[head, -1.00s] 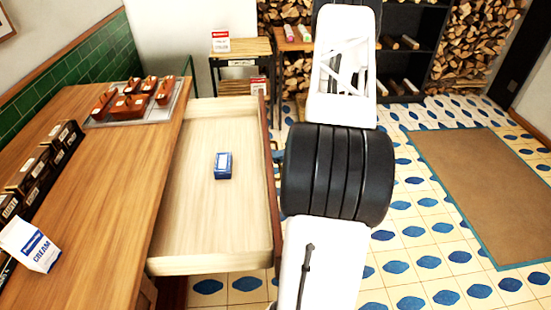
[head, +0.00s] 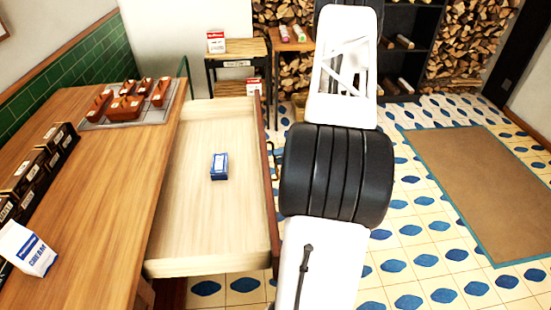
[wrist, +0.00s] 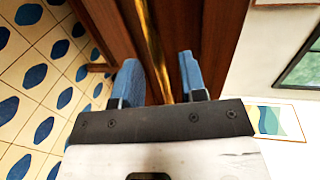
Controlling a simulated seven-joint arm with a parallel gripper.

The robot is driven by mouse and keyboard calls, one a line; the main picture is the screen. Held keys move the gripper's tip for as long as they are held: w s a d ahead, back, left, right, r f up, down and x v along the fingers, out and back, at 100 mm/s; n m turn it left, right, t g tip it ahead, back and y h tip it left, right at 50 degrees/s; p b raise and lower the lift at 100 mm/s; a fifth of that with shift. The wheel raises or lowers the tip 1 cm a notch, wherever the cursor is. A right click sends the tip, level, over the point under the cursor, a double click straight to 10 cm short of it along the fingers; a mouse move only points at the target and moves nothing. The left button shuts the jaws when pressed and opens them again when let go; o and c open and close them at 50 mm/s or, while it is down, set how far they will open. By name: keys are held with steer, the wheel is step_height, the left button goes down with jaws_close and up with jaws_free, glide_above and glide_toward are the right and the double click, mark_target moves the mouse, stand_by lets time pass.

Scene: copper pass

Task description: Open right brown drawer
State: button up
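The brown-fronted drawer (head: 222,240) stands pulled well out from the right side of the wooden counter in the head view. Its pale wooden inside shows, and a small blue box (head: 219,166) lies in it.
The counter (head: 115,180) carries a metal tray (head: 128,112) of brown items, black boxes (head: 35,172) and a cream carton (head: 27,249). Small tables (head: 237,62) and stacked firewood stand behind. Tiled floor and a brown mat (head: 480,180) lie clear to the right.

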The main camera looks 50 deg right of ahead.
steer(key=shift+v, duration=2.7)
